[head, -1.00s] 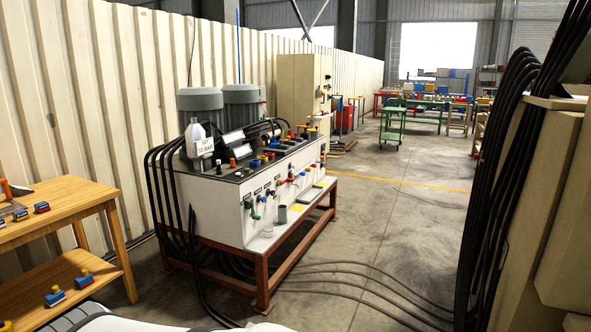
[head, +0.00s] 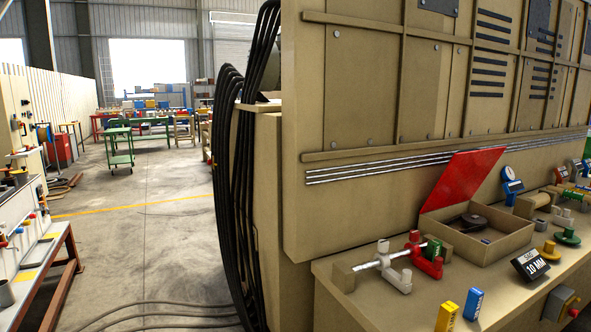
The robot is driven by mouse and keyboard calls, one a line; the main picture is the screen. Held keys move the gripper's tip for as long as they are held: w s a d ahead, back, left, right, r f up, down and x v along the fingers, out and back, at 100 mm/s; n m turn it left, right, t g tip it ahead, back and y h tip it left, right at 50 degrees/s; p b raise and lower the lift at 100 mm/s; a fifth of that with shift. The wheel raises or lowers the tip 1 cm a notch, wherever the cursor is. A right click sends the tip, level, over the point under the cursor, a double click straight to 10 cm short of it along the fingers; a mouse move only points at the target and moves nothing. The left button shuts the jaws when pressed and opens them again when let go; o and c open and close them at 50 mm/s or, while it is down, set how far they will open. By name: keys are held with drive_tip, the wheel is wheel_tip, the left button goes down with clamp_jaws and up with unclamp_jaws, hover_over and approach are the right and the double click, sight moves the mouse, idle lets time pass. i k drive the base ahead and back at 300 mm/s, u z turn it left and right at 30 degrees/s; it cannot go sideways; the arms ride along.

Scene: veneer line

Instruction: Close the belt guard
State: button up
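A tan open box (head: 499,243) sits on the machine's ledge at the right in the head view. A dark round part, like a pulley, shows inside (head: 468,221). This looks like the belt guard, standing open. My gripper is not in view.
On the ledge (head: 345,305) in front of the box are a white clamp (head: 394,272), a red valve-like part (head: 425,262), a "10 MM" sign (head: 530,264), and yellow (head: 446,317) and blue (head: 473,304) blocks. Black hoses (head: 222,200) hang left of the machine. Open floor (head: 150,240) lies further left.

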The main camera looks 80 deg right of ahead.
sight(467, 171)
drive_tip(key=z, duration=1.65)
drive_tip(key=i, duration=2.35)
drive_tip(key=z, duration=3)
drive_tip(key=k, duration=0.75)
drive_tip(key=z, duration=0.1)
